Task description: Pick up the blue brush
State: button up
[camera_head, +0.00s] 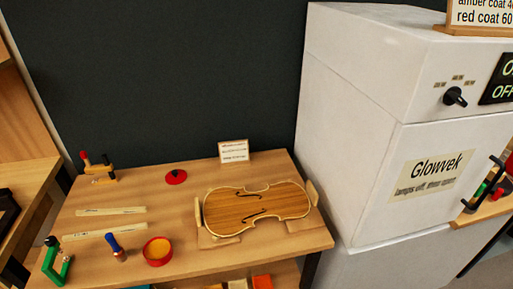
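A small blue item (116,246), which looks like the blue brush, stands slightly tilted on the wooden workbench (170,212). It is near the front left, just left of a red round pot (158,251) with amber-coloured contents. Its lower end is brownish and small in the picture. The brush and the pot are apart by a narrow gap. My gripper does not show in this view.
A violin body (257,207) lies in a cradle on the bench's right. A green clamp (56,262) stands left of the brush, with pale wooden strips (104,231) behind. A red disc (176,177) lies further back. A white cabinet (345,130) rises at right.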

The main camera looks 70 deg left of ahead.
aim_at(121, 255)
jog(key=u, duration=2.6)
jog(key=i, duration=0.1)
